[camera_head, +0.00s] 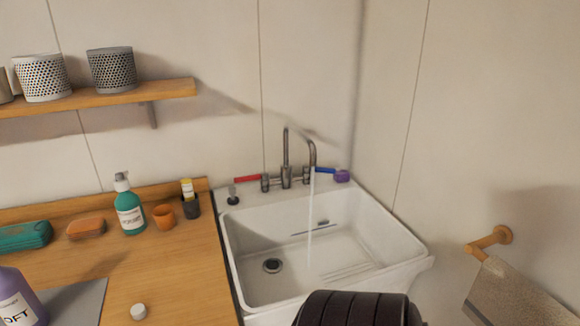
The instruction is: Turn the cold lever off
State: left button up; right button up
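The cold lever is the blue handle (325,170) on the right side of the tap, pointing right along the sink's back ledge. The red lever (247,178) is on the left side, pointing left. The grey metal tap (286,155) has a tall curved spout. A thin stream of water (310,215) runs from it into the white sink (232,262). Neither of my grippers shows in this view, and nothing touches either lever.
A small purple item (342,176) sits just right of the blue lever. A black stopper (233,195) stands on the ledge's left. The wooden counter (185,270) at left holds a green pump bottle (129,208) and cups. A towel bar (490,241) juts from the right wall.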

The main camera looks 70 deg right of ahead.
aim_at(306, 168)
jog(key=z, duration=2.45)
jog(key=i+l+u, duration=0.1)
jog(key=u, duration=0.25)
jog(key=i+l+u, duration=0.2)
jog(key=u, duration=0.15)
jog(key=i+l+u, duration=0.1)
jog(key=u, duration=0.25)
